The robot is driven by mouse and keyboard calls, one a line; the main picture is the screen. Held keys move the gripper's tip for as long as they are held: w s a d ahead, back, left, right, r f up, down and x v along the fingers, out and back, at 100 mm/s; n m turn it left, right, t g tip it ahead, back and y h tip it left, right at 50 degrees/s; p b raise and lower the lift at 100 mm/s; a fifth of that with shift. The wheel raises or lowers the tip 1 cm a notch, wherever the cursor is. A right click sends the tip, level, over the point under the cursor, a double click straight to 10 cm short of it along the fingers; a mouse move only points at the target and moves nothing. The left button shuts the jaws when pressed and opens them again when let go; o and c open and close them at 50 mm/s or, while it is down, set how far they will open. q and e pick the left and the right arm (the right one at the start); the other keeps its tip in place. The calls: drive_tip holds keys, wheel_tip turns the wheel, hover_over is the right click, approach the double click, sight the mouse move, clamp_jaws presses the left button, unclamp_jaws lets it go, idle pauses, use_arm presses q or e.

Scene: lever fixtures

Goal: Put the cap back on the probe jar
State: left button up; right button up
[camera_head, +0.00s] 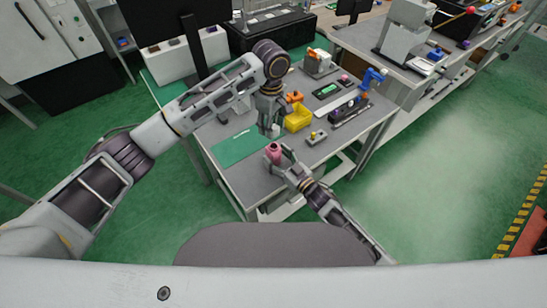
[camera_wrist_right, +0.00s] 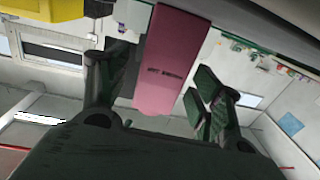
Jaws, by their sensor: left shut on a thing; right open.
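The pink probe jar (camera_head: 273,155) is near the front edge of the grey table, with a dark spot at its top. In the right wrist view the pink jar (camera_wrist_right: 170,65) lies between the fingers and bears small dark lettering. My right gripper (camera_head: 282,163) is open around the jar; its dark fingers (camera_wrist_right: 160,95) stand on either side. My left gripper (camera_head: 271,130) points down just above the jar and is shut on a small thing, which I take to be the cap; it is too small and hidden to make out.
A yellow bin (camera_head: 298,118) stands behind the grippers. A green mat (camera_head: 240,148) lies to the left. A small fixture with a yellow knob (camera_head: 316,137) stands to the right. A black rail fixture (camera_head: 350,110) and a blue lever device (camera_head: 373,78) stand farther right.

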drive_tip(key=shift+w+a, duration=0.25)
clamp_jaws()
use_arm(q)
drive_tip(key=shift+f, duration=2.45)
